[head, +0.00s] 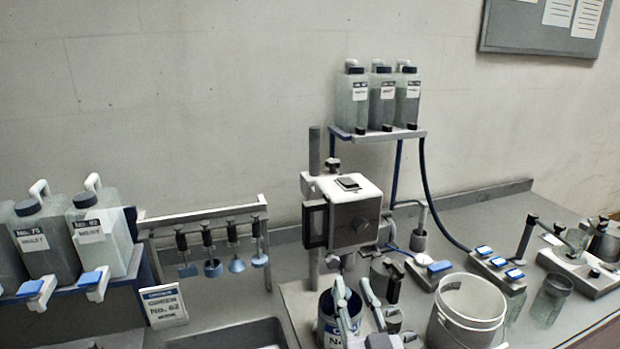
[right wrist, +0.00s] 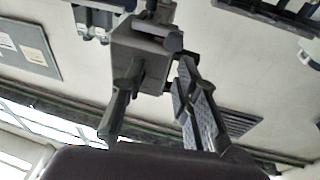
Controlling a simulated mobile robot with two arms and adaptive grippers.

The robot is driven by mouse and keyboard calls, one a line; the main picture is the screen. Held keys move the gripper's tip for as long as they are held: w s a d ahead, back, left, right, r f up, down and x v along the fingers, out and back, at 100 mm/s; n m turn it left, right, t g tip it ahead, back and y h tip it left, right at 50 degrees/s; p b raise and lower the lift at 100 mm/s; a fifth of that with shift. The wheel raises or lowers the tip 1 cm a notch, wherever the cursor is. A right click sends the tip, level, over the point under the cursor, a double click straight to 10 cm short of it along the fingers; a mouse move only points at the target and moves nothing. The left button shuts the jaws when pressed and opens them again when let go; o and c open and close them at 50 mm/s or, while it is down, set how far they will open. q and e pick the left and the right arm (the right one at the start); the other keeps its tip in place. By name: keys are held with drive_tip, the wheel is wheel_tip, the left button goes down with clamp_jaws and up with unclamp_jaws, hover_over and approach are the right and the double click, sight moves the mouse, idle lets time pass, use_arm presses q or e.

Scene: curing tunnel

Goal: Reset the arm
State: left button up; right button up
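My right gripper (head: 352,284) is low in the middle of the head view, with its two pale fingers pointing up and apart. It is open, and nothing shows between the fingers. In the right wrist view its dark fingers (right wrist: 157,78) also stand apart. Behind the fingertips is the white and dark mixer-like machine (head: 352,206); I cannot tell the exact gap. A blue labelled can (head: 327,326) stands just left of the fingers, partly hidden by them. My left gripper does not show.
A white bucket (head: 471,303) stands right of the gripper. Jugs (head: 100,232) on a dispenser stand left, beside a rack of hanging tools (head: 210,216). Bottles sit on a raised shelf (head: 378,135). A sink (head: 228,335) is at the front. Small devices crowd the bench's right side.

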drive_tip(key=s+d+f+m+g+h, duration=0.25)
drive_tip(key=d+f+g+h, duration=0.2)
drive_tip(key=d+f, duration=0.5)
drive_tip(key=s+d+f+n+g+y, duration=0.1)
drive_tip(key=s+d+f+n+g, duration=0.1)
drive_tip(key=s+f+g, duration=0.6)
drive_tip(key=s+d+f+n+g+y, duration=0.1)
drive_tip(key=s+f+g, duration=0.3)
drive_tip(key=s+f, duration=0.8)
drive_tip(key=s+f+g+b, duration=0.1)
drive_tip(key=s+f, duration=0.2)
drive_tip(key=f, duration=1)
drive_tip(key=s+f+g, duration=0.1)
drive_tip(key=s+f, duration=0.1)
drive_tip(key=f, duration=1.2)
drive_tip(key=s+d+f, duration=0.3)
drive_tip(key=s+f, duration=1.2)
drive_tip(key=s, duration=0.1)
drive_tip(key=shift+n+g+h+b, duration=0.35)
